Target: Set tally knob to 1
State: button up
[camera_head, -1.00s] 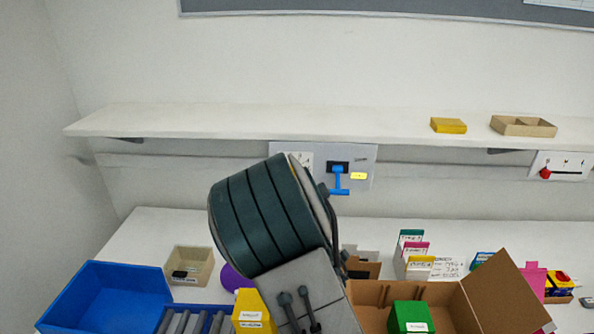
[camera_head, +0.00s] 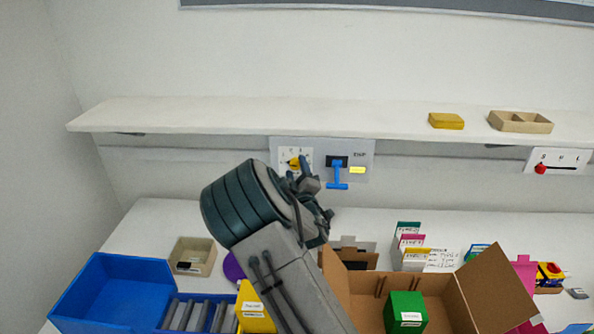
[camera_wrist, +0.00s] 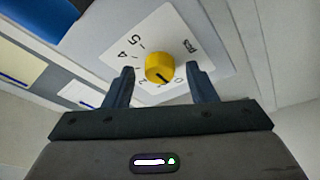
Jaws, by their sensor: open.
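The yellow tally knob (camera_wrist: 159,67) sits on a white dial plate (camera_wrist: 178,30) with printed numerals; 5, 4 and 0 are legible in the wrist view. A dark mark on the knob points down and slightly right; which numeral it meets is unclear. My gripper (camera_wrist: 161,78) is open, one finger left of the knob and one right, with visible gaps to it. The left finger and palm hide part of the scale. In the head view my gripper (camera_head: 304,172) is at the wall panel, just right of the knob (camera_head: 293,163).
A blue lever (camera_head: 338,173) and yellow label share the grey panel (camera_head: 365,150), right of the dial. The white shelf (camera_head: 260,113) runs above. Below, the table holds a blue bin (camera_head: 118,290), a cardboard box (camera_head: 440,300) and card files.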

jog(key=c, duration=1)
jog(key=shift+o, duration=0.2)
jog(key=shift+f+m+b, duration=0.2)
jog(key=shift+m+b, duration=0.1)
jog(key=shift+b, duration=0.5)
jog(key=shift+f+m+h+b, duration=0.15)
jog(key=shift+m+h+b, duration=0.3)
jog(key=shift+b, duration=0.8)
jog(key=m+b, duration=0.1)
jog(key=b, duration=0.1)
jog(key=m+b, duration=0.1)
jog(key=b, duration=0.1)
jog(key=shift+a+f+m+t+h+b, duration=0.15)
jog(key=shift+m+t+h+b, duration=0.1)
jog(key=shift+t+b, duration=0.15)
jog(key=m+h+b, duration=0.2)
jog(key=m+b, duration=0.2)
jog(key=b, duration=0.2)
jog(key=shift+b, duration=0.35)
jog(key=shift+r+m+b, duration=0.25)
jog(key=shift+m+b, duration=0.05)
jog(key=shift+r+m+b, duration=0.15)
jog(key=shift+m+b, duration=0.25)
jog(key=shift+b, duration=0.05)
